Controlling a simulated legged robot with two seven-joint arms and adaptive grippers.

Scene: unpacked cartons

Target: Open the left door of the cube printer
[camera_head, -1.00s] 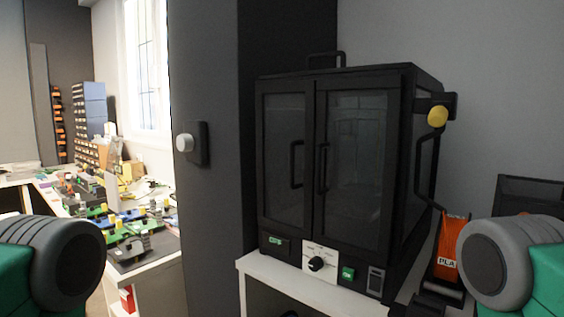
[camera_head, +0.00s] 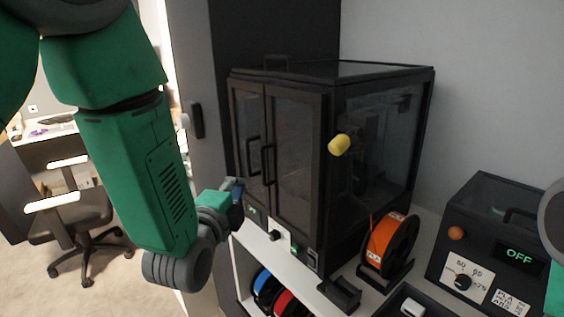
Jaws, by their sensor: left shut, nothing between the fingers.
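The black cube printer (camera_head: 375,150) stands on a white shelf unit, with two dark glass front doors. The left door (camera_head: 247,112) is narrow in this view and looks closed, with a black bar handle (camera_head: 253,155) near its right edge. The right door (camera_head: 298,150) looks closed too, with its own handle (camera_head: 268,165) beside the first. My left gripper (camera_head: 237,188) is shut and empty, in front of the lower part of the left door. I cannot tell whether it touches the door. My right gripper is out of view.
An orange filament spool (camera_head: 390,238) stands right of the printer, near a black box with a lit OFF display (camera_head: 518,255). A yellow knob (camera_head: 340,145) sticks out by the printer's front right edge. An office chair (camera_head: 75,215) stands at left.

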